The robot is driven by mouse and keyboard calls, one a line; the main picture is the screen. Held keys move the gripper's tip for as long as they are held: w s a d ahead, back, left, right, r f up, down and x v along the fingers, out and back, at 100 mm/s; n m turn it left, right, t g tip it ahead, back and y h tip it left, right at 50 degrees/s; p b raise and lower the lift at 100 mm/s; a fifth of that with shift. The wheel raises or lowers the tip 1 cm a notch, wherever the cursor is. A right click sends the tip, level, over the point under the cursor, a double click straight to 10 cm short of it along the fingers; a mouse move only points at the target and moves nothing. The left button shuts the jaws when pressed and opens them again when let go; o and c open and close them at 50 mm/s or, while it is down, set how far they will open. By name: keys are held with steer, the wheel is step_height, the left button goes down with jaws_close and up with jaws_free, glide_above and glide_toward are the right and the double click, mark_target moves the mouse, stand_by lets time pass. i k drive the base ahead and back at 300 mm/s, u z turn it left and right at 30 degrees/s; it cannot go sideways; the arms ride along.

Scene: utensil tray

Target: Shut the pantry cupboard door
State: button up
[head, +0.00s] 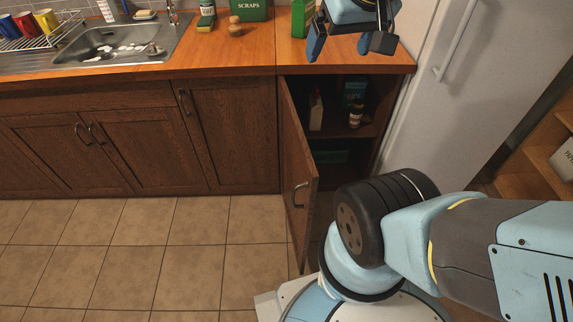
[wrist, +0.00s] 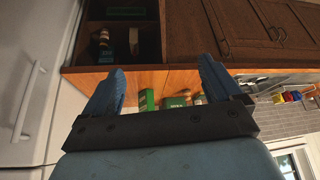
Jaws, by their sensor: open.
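The pantry cupboard door (head: 299,185) is dark wood and stands wide open in the head view, hinged on the left and swung out towards me. Its metal handle (head: 297,194) is near the free edge. My gripper (head: 341,50) is open and empty, above the counter over the cupboard, apart from the door. In the wrist view, its two blue fingers (wrist: 160,78) are spread, with the cupboard interior (wrist: 123,38) beyond, seen upside down.
The orange wooden counter (head: 210,62) runs above the cupboards, with a sink (head: 115,45) and a green scraps box (head: 248,10). A white fridge (head: 460,100) stands right of the cupboard. The tiled floor (head: 180,250) is clear left of the door. My arm covers the lower right.

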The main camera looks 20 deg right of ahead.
mark_target(299, 177)
steer(key=u, duration=0.05)
steer(key=k, duration=0.5)
steer(key=u, duration=1.7)
steer(key=k, duration=1.3)
steer(key=z, duration=0.5)
steer(key=i, duration=1)
